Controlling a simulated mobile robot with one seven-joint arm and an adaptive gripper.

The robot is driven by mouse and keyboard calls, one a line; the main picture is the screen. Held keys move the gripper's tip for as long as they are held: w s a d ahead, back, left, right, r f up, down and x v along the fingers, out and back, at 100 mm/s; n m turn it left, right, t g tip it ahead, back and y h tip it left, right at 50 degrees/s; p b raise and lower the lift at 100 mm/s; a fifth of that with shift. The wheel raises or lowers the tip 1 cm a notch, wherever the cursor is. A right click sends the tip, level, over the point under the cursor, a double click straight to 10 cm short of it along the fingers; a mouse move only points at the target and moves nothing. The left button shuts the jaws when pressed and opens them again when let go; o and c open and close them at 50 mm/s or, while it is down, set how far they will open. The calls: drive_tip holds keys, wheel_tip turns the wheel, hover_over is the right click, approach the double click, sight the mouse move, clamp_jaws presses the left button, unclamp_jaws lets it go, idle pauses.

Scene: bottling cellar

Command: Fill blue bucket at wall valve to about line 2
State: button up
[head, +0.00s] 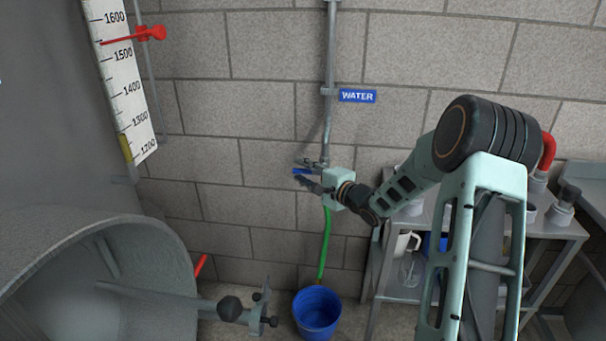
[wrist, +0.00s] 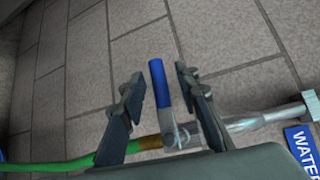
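The blue bucket (head: 317,314) stands upright on the floor by the wall. A green hose (head: 326,240) runs down from the wall valve to the bucket's rim; its end, the fill lines and any water are not readable. The valve's blue lever (head: 301,171) points across the upright pipe (head: 329,120). In the wrist view the lever (wrist: 160,84) stands between the fingers of my gripper (wrist: 160,95), with a gap on both sides. My gripper (head: 309,172) is open at the valve in the head view too. The valve body (wrist: 178,136) shows below the lever.
A blue WATER sign (head: 357,96) is beside the pipe. A metal shelf table (head: 540,222) with a white jug (head: 403,244) and other vessels stands right. A large grey tank (head: 75,275) and a numbered scale (head: 126,84) with a red pointer are left.

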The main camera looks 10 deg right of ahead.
clamp_jaws()
idle(0.3)
idle(0.3)
drive_tip(key=shift+d+r+m+t+y+p, duration=0.1)
drive_tip(key=shift+r+m+t+y+p, duration=0.2)
drive_tip(key=shift+r+m+t+p, duration=0.25)
drive_tip(key=shift+d+r+m+t+y, duration=0.15)
drive_tip(key=shift+r+m+t+y, duration=0.3)
drive_tip(key=shift+m+t, duration=0.4)
drive_tip(key=shift+s+d+r+m+t+b, duration=0.15)
drive_tip(key=shift+r+m+t, duration=0.1)
drive_tip(key=shift+m+t, duration=0.3)
drive_tip(key=shift+d+r+m+t+b, duration=0.2)
drive_tip(key=shift+m+t, duration=0.15)
drive_tip(key=shift+m, duration=0.3)
drive_tip(key=shift+s+d+r+m+t+h+b, duration=0.1)
drive_tip(key=shift+d+r+m+t+h+b, duration=0.15)
drive_tip(key=shift+m+t+b, duration=0.35)
drive_tip(key=shift+s+d+r+m+t+h+b, duration=0.1)
drive_tip(key=shift+d+r+m+t+h+b, duration=0.2)
drive_tip(key=shift+m+t, duration=0.5)
drive_tip(key=shift+d+r+m+t+h+b, duration=0.1)
drive_tip(key=shift+r+m+t+b, duration=0.3)
drive_tip(key=shift+m, duration=0.5)
